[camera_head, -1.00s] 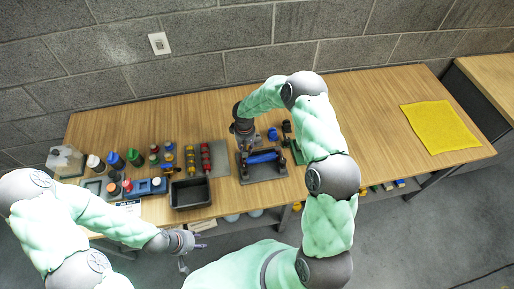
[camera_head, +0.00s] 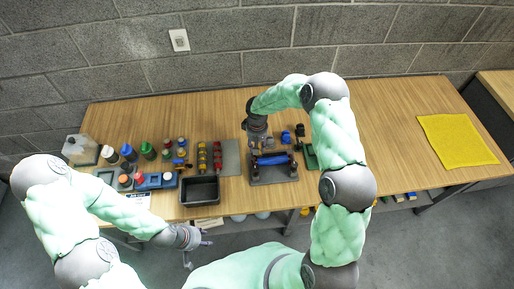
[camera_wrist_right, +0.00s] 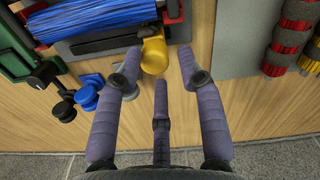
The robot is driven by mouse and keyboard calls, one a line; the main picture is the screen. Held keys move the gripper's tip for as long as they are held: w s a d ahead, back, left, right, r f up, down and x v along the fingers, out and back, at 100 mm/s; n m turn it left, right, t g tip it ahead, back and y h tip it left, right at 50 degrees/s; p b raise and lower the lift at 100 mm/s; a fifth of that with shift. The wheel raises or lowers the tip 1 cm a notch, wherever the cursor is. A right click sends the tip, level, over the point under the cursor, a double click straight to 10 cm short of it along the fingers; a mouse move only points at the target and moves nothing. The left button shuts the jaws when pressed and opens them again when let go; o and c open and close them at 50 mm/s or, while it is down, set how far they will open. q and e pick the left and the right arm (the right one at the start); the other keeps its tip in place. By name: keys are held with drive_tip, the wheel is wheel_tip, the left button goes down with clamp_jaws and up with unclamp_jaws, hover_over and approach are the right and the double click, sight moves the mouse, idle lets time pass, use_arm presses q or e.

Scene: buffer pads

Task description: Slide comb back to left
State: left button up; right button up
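A blue bristled roller (camera_head: 272,160) lies in a dark grey stand (camera_head: 270,178) on the table; the roller (camera_wrist_right: 95,18) fills the upper left of the right wrist view. A yellow knob-like part (camera_wrist_right: 155,52) sits at the stand's edge; I cannot tell for sure whether it belongs to the comb. My right gripper (camera_wrist_right: 160,70) has its fingers spread around the yellow part, with no clear grip on it. In the head view the right gripper (camera_head: 262,146) is above the roller's back left side. My left gripper (camera_head: 195,248) is empty with fingers apart, before the table's front edge.
A black tray (camera_head: 200,203), a grey plate with red and yellow rollers (camera_head: 210,157) and several bottles (camera_head: 148,150) stand to the left. Blue and black knobs (camera_wrist_right: 86,97) lie near the gripper.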

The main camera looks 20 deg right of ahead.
wheel_tip(320, 180, up, 9)
drive_tip(key=shift+r, duration=0.2)
idle(0.6)
